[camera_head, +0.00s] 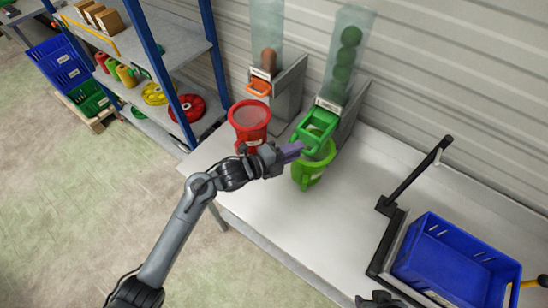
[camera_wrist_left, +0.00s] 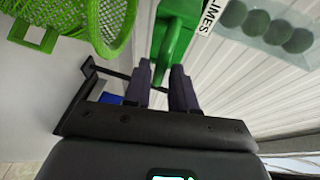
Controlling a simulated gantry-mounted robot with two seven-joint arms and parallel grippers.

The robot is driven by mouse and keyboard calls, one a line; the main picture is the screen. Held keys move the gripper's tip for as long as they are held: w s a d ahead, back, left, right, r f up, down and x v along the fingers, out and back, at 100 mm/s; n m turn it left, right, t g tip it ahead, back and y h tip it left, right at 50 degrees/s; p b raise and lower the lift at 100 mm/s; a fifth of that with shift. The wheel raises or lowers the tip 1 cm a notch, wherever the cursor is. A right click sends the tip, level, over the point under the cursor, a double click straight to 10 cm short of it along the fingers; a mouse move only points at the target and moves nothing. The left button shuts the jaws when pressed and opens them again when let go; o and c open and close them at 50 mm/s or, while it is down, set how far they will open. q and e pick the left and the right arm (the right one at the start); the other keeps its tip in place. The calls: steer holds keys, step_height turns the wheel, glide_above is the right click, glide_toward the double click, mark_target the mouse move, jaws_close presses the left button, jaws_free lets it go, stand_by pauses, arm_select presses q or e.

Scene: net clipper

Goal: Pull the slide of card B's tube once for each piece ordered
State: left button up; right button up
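The green slide (camera_head: 314,132) sticks out from the foot of a clear tube (camera_head: 348,58) that holds several green balls. It hangs over a green basket (camera_head: 313,172). My left gripper (camera_head: 291,151) is at the slide's front end. In the left wrist view, the green slide (camera_wrist_left: 172,42) comes down between my two dark fingertips (camera_wrist_left: 160,78), which look closed on its handle. The label beside it ends in "IMES". No card B can be made out. A dark part at the bottom edge may be my right gripper (camera_head: 380,299); its fingers are unclear.
Left of it stand another tube (camera_head: 267,35) with a brown piece, an orange slide (camera_head: 259,88) and a red basket (camera_head: 249,118). A blue crate (camera_head: 455,262) and a black upright frame (camera_head: 420,172) are at the right. The middle of the white table is clear.

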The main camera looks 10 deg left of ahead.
arm_select(q)
steer(key=b+v, duration=0.1)
steer(key=v, duration=0.7)
steer(key=shift+s+a, duration=0.25)
stand_by(0.5)
